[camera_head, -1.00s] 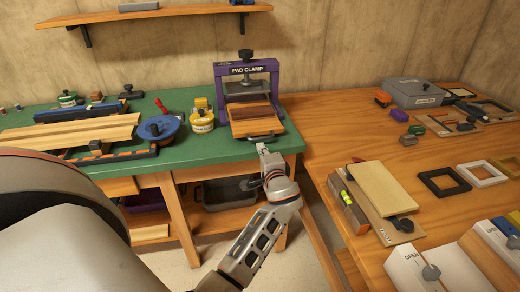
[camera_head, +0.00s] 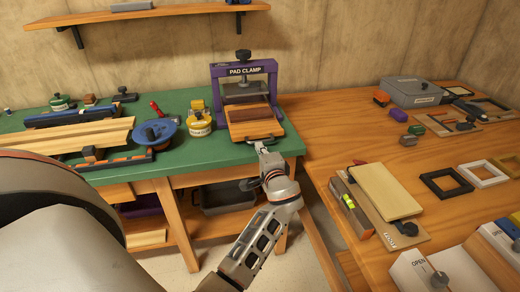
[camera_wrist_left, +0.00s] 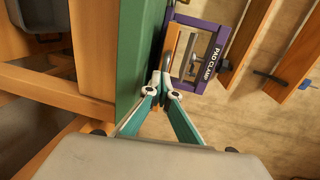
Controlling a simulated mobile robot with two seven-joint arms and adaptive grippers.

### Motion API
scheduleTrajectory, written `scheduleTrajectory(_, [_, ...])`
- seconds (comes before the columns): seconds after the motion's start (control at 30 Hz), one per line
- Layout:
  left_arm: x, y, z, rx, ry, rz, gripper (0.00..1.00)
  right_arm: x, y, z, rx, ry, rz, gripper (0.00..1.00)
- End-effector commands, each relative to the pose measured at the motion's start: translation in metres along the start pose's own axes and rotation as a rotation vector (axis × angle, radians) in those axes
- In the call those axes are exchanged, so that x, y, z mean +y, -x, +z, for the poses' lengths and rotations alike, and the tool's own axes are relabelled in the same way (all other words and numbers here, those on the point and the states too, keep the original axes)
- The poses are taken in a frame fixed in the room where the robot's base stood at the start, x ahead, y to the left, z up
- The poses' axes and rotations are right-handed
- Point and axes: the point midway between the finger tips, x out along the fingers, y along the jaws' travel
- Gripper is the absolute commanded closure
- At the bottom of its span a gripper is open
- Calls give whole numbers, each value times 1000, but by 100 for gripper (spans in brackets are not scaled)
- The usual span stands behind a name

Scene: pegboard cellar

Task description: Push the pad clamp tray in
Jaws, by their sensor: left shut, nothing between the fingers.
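The purple pad clamp (camera_head: 272,80) stands on the green bench top at the back. Its wooden tray (camera_head: 243,130) sticks out at the front, with a red-brown block (camera_head: 248,113) on it and a dark handle along its front edge. My left gripper (camera_head: 260,145) is shut and empty, its fingertips right at the front of the tray by the handle. I cannot tell whether they touch. In the left wrist view the shut fingertips (camera_wrist_left: 163,77) point at the clamp (camera_wrist_left: 211,55), seen sideways. My right gripper is not in view.
The wooden table (camera_head: 320,130) at right holds a grey box (camera_head: 411,92) and frames.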

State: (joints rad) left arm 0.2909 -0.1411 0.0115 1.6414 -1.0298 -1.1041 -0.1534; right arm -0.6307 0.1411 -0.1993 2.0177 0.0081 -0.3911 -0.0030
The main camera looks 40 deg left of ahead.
Motion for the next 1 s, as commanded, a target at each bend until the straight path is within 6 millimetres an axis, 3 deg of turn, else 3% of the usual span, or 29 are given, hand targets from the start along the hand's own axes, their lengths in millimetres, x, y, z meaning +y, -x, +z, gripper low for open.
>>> scheduleTrajectory(0.17, [-4, -34, 0, -3, -1, -3, 100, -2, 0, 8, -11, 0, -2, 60])
scheduleTrajectory(0.4, [-11, -98, -1, -2, -2, -1, 100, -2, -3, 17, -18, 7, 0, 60])
scheduleTrajectory(0.5, [-13, -114, -1, -1, -3, 0, 100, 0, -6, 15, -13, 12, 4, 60])
scheduleTrajectory(0.63, [-16, -122, -2, 0, 0, 1, 100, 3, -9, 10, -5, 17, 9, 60])
scheduleTrajectory(1.0, [-17, -123, -1, 0, 1, -1, 100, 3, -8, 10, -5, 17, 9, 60])
